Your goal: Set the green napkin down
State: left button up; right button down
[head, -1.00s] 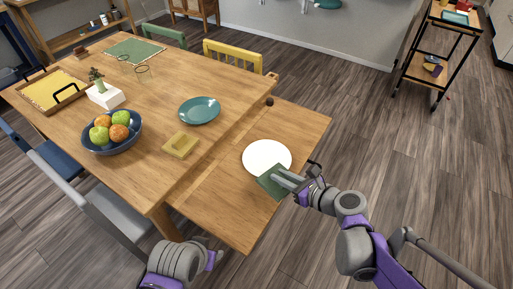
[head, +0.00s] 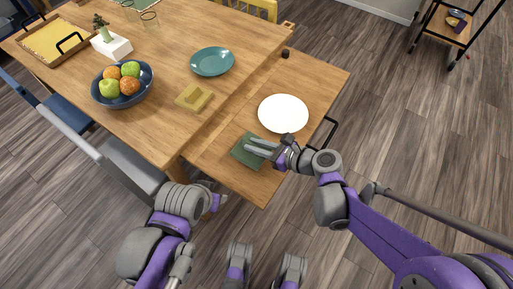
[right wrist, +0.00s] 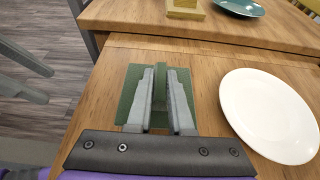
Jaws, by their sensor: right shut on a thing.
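The green napkin (head: 242,155) is at the wooden pull-out leaf, left of and below the white plate (head: 283,113). My right gripper (head: 251,146) is shut on it. In the right wrist view a raised fold of the napkin (right wrist: 130,92) stands between the two grey fingers (right wrist: 161,75), and the rest spreads out around them. The napkin looks flat on or just above the wood; I cannot tell which. A strip of bare wood separates it from the plate (right wrist: 268,115). My left gripper (head: 215,200) is near the leaf's lower left, its fingers not clear.
The larger table holds a teal plate (head: 212,61), a yellow square dish (head: 193,97), a blue bowl (head: 98,97) of fruit and a tray (head: 22,50). A small dark object (head: 285,54) sits at the leaf's far end. Bare wood lies around the napkin.

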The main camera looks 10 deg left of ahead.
jog(key=shift+f, duration=1.25)
jog(key=shift+f+b, duration=0.15)
jog(key=shift+b, duration=0.25)
jog(key=c, duration=0.8)
grip_release()
